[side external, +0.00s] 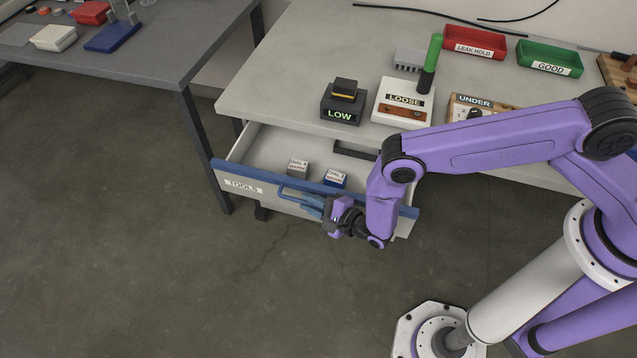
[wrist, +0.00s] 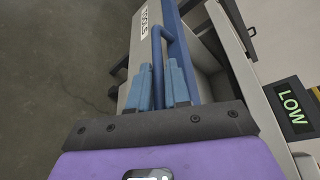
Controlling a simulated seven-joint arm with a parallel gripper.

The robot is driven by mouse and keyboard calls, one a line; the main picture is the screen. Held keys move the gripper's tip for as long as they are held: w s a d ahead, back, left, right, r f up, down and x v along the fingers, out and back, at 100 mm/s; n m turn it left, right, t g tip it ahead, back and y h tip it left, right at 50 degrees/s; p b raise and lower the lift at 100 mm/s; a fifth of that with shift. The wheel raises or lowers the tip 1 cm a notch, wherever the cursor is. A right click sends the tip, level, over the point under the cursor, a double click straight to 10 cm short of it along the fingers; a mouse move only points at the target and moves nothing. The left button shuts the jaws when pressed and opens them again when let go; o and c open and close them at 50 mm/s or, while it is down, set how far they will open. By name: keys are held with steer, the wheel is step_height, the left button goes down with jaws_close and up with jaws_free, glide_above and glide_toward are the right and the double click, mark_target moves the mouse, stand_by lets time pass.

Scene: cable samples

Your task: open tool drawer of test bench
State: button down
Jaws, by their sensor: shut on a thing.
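The tool drawer (side external: 255,152) of the test bench stands pulled out, its inside showing in the side external view. Its blue-edged front carries a TOOLS label (side external: 243,186). A blue bar handle (side external: 290,191) runs along the front; it also shows in the wrist view (wrist: 157,45). My gripper (side external: 313,205) is at the handle, with its blue fingers (wrist: 162,88) shut on the bar. The gripper body hides part of the handle and the drawer front. Two small labelled boxes, one grey (side external: 297,168) and one blue (side external: 335,179), sit inside the drawer.
On the bench top (side external: 290,70) stand a LOW display block (side external: 343,103), a LOOSE box (side external: 402,103) with a green-topped lever, a red LEAK HOLD tray (side external: 474,43) and a green GOOD tray (side external: 549,58). The floor before the drawer is clear.

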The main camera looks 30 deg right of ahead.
steer(key=s+a, duration=0.4)
steer(key=shift+s+a, duration=0.15)
steer(key=shift+s, duration=0.05)
steer(key=c, duration=1.2)
jaws_free()
steer(key=shift+o, duration=0.2)
steer(key=v, duration=1.7)
steer(key=shift+s, duration=0.2)
